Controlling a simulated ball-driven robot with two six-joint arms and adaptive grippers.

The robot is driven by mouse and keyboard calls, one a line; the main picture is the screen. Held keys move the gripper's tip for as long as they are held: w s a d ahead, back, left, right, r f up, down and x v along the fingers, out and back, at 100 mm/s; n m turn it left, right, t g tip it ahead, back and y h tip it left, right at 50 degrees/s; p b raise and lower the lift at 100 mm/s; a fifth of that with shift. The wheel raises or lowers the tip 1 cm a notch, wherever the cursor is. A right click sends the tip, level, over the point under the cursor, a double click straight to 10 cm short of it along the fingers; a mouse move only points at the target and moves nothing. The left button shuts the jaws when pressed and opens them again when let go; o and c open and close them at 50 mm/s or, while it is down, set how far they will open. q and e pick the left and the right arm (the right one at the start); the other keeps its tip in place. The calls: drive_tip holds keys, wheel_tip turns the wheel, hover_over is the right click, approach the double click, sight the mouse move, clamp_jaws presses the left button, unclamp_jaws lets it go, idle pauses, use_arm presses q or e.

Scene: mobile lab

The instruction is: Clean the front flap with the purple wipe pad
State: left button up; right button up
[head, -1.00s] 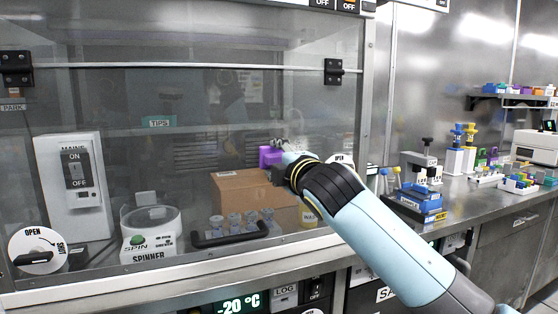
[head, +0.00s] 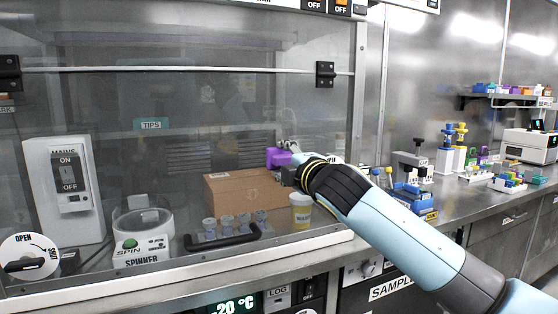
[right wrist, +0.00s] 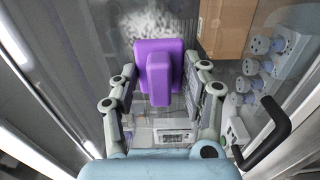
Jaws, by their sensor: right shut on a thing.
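The front flap (head: 225,105) is a large clear pane with black hinges at its upper edge and a black bar handle (head: 222,238) low down. My right gripper (head: 284,164) is shut on the purple wipe pad (head: 278,157), in front of the flap's right part. In the right wrist view the pad (right wrist: 158,60) sits upright between the fingers, its grip part between them. A pale speckled patch (right wrist: 150,17) shows beyond the pad. I cannot tell whether the pad touches the pane. My left gripper is not in view.
Behind the pane are a cardboard box (head: 240,195), a spinner (head: 143,228), a white switch box (head: 65,190) and several capped vials (head: 235,222). A yellow-white cup (head: 300,212) stands by the box. The right counter (head: 460,195) carries racks and a blue box.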

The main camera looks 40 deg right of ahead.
sight(264, 155)
drive_tip(key=shift+s+d, duration=0.2)
drive_tip(key=shift+d, duration=1.05)
drive_tip(key=shift+a+r+p, duration=0.1)
drive_tip(key=shift+a+p, duration=0.05)
drive_tip(key=shift+p, duration=1.3)
drive_tip(key=shift+w+a+p, duration=0.2)
drive_tip(key=shift+a+p, duration=0.05)
drive_tip(key=shift+a, duration=0.45)
drive_tip(key=shift+w+a+p, duration=0.15)
drive_tip(key=shift+a+p, duration=0.1)
drive_tip(key=shift+a, duration=0.4)
drive_tip(key=shift+w+a+p, duration=0.2)
drive_tip(key=shift+a+p, duration=0.1)
drive_tip(key=shift+a, duration=0.35)
drive_tip(key=shift+w+a, duration=0.2)
drive_tip(key=shift+a, duration=0.6)
drive_tip(key=shift+r+p, duration=0.3)
drive_tip(key=shift+p, duration=0.35)
drive_tip(key=shift+s+d+f, duration=0.1)
drive_tip(key=shift+s+d, duration=0.15)
drive_tip(key=shift+d, duration=0.55)
drive_tip(key=shift+s+d+f, duration=0.1)
drive_tip(key=shift+s+d, duration=0.15)
drive_tip(key=shift+d, duration=0.5)
drive_tip(key=s+d+b, duration=0.1)
drive_tip(key=d, duration=0.5)
drive_tip(key=shift+s+d, duration=0.15)
drive_tip(key=shift+d, duration=0.15)
